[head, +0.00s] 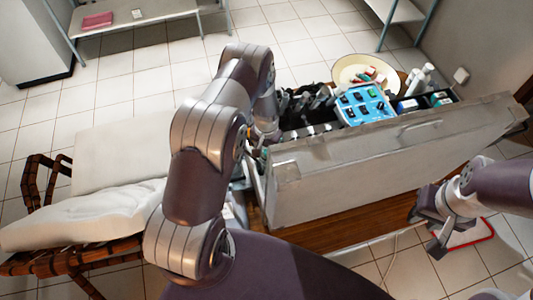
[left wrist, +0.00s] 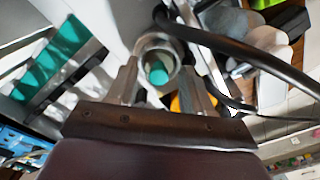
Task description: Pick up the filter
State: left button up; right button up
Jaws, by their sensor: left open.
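A round, pale grey, cup-like piece with a teal core, which looks like the filter (left wrist: 158,72), is in the middle of the left wrist view. My left gripper (left wrist: 160,84) is open, with one finger on each side of this piece. I cannot tell whether the fingers touch it. In the head view my left arm hides the filter and most of that gripper, which is at the left end of the grey case. My right gripper (head: 430,228) is open and empty, low at the right, in front of the case.
The grey case (head: 390,155) holds a blue control panel (head: 362,104), bottles (head: 420,78) and dark tools. A yellow round tray (head: 345,72) is behind it. A black hose (left wrist: 250,50) crosses close to my left gripper. A reclining chair (head: 75,215) stands left.

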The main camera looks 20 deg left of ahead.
pick_arm(q)
jog(key=shift+d, duration=0.1)
jog(key=shift+c, duration=0.6)
jog(key=shift+s+r, duration=0.1)
grip_shut()
jog(key=shift+r, duration=0.1)
notch_tip(320, 180, up, 10)
jog(key=b, duration=0.3)
